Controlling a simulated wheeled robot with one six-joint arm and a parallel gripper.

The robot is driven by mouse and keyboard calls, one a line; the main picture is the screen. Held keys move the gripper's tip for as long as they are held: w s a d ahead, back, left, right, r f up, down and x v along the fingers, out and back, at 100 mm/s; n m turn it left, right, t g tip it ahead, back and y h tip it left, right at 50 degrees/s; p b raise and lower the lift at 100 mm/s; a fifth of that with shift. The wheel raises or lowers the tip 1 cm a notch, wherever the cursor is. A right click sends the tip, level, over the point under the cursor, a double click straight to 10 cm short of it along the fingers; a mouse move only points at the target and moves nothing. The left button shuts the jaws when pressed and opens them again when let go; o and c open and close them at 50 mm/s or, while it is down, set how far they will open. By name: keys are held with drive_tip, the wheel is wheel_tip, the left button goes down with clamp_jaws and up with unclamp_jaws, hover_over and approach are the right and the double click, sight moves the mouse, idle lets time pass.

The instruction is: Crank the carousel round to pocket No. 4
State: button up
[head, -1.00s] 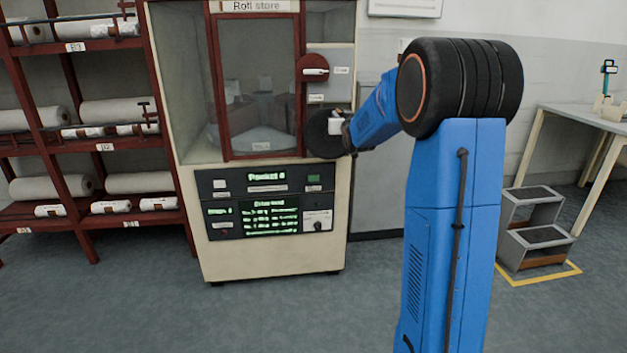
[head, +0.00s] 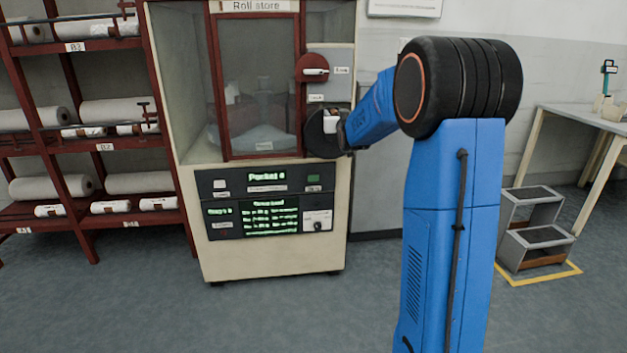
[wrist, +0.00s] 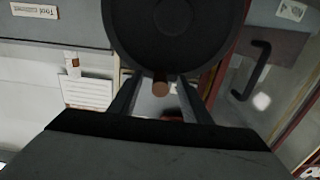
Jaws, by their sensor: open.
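The roll store cabinet (head: 270,257) stands in the middle of the head view, with the carousel (head: 262,137) partly visible behind its red-framed window. Its display (head: 266,176) reads "Pocket" with a digit I cannot read surely. The black crank wheel (head: 319,146) is at the cabinet's right side; it fills the top of the wrist view (wrist: 175,30). Its brown handle (wrist: 160,84) sticks out between the fingers of my gripper (wrist: 158,88). My gripper is open around the handle, with visible gaps on both sides. In the head view my gripper (head: 341,127) is at the wheel's right edge.
A dark bar handle (wrist: 252,70) shows right in the wrist view. Shelves of white rolls (head: 115,110) stand left. A grey step stool (head: 535,225) and a table (head: 590,120) are right. Floor in front is clear.

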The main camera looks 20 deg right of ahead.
drive_tip(key=shift+s, duration=0.1)
drive_tip(key=v, duration=1)
idle(0.4)
idle(0.3)
drive_tip(key=s+a+f+n+g+y, duration=0.1)
drive_tip(key=s+a+f+g, duration=0.3)
drive_tip(key=s, duration=1.2)
drive_tip(key=s+a+f+n+g+y, duration=0.1)
drive_tip(key=s+a+f+g, duration=0.3)
drive_tip(key=s, duration=1.2)
drive_tip(key=s+a+f+n+g+y, duration=0.1)
drive_tip(key=s+a+f+g+y, duration=0.2)
drive_tip(key=s+a+f, duration=0.6)
drive_tip(key=s+a+g, duration=0.1)
drive_tip(key=s+a, duration=0.4)
drive_tip(key=s, duration=0.3)
drive_tip(key=shift+f+g, duration=0.3)
drive_tip(key=shift+f, duration=0.1)
